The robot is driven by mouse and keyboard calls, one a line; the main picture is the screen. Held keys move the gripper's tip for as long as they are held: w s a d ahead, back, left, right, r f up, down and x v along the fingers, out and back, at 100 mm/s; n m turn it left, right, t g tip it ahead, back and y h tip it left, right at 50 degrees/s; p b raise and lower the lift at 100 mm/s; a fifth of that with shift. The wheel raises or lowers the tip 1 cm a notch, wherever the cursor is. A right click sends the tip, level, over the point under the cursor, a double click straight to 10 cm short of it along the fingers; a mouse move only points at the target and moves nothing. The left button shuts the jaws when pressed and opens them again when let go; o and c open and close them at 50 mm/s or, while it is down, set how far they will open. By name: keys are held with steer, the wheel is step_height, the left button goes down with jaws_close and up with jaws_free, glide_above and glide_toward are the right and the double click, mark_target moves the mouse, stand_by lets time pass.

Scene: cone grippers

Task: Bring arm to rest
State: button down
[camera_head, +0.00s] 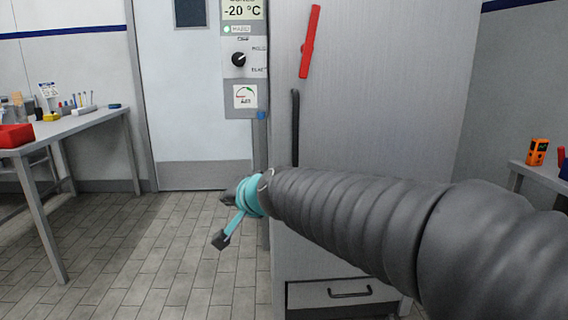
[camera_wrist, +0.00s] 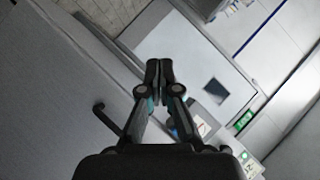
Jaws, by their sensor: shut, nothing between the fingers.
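My arm reaches in from the right of the head view, with a grey ribbed sleeve and a teal band near its end. My gripper (camera_wrist: 159,72) is shut and empty in the wrist view, with its two dark fingertips together.
A tall grey cabinet (camera_head: 385,90) with a red handle (camera_head: 310,42), a dark vertical bar (camera_head: 295,125) and a lower drawer (camera_head: 343,293) stands behind the arm. A control panel (camera_head: 243,60) adjoins a white door (camera_head: 190,100). Tables stand left (camera_head: 75,124) and right (camera_head: 520,168). Floor at left is clear.

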steer(key=s+d+f+n+g+h, duration=0.1)
steer(key=s+d+f+h, duration=0.1)
steer(key=s+d+f, duration=0.3)
steer(key=s+d+f+n+g+h, duration=0.1)
steer(key=s+d+f+g+h, duration=0.1)
steer(key=s+d, duration=1)
steer(key=s+d+f+n+g+h, duration=0.1)
steer(key=s+d+f+h, duration=0.2)
steer(key=s+d+f, duration=0.4)
steer(key=s+d, duration=0.2)
steer(key=d, duration=0.1)
steer(key=shift+f+g, duration=0.3)
steer(key=shift+g, duration=0.1)
